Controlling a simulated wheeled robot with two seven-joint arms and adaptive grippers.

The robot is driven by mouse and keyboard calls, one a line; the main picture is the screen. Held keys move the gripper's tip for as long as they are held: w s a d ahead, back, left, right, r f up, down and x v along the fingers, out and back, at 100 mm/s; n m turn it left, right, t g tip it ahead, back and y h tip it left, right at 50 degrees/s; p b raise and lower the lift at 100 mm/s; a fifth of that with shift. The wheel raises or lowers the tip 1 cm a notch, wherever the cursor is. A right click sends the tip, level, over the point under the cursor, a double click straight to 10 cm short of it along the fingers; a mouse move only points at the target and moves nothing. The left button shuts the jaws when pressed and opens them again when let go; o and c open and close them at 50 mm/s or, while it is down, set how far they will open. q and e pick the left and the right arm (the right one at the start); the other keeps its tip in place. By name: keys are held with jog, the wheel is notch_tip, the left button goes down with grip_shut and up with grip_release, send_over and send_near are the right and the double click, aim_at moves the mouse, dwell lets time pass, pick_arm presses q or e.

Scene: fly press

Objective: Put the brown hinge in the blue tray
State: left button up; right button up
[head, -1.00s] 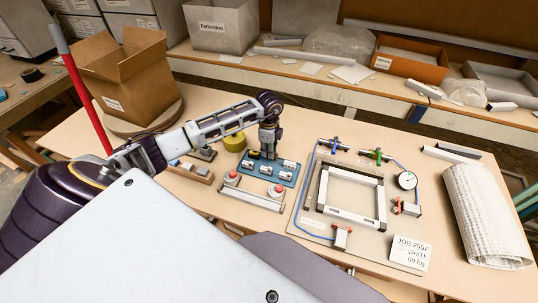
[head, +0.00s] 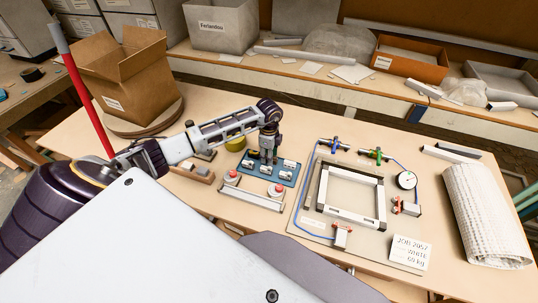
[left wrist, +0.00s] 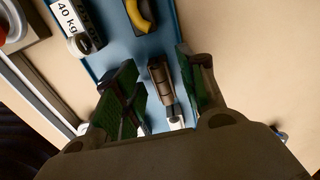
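The blue tray (head: 284,181) lies on the table in the head view, with several small parts in it. My left gripper (head: 268,160) points down over its far part. In the left wrist view the open gripper (left wrist: 160,95) has its green-padded fingers on either side of a brown hinge (left wrist: 160,77). Gaps show between the hinge and the fingers. The hinge appears over the blue tray (left wrist: 112,42); whether it rests on the floor of the tray is hard to tell. My right gripper is not in view.
A yellow and black part (left wrist: 141,16) and a "40 kg" label (left wrist: 72,18) are near the fingers. A panel with red buttons (head: 250,196) stands in front of the tray. A square frame fixture (head: 350,217) is to the right, and a cardboard box (head: 128,82) at the left.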

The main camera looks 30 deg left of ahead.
pick_arm(q)
jog(key=shift+r, duration=0.1)
notch_tip(320, 180, up, 12)
dwell(1.0)
dwell(0.7)
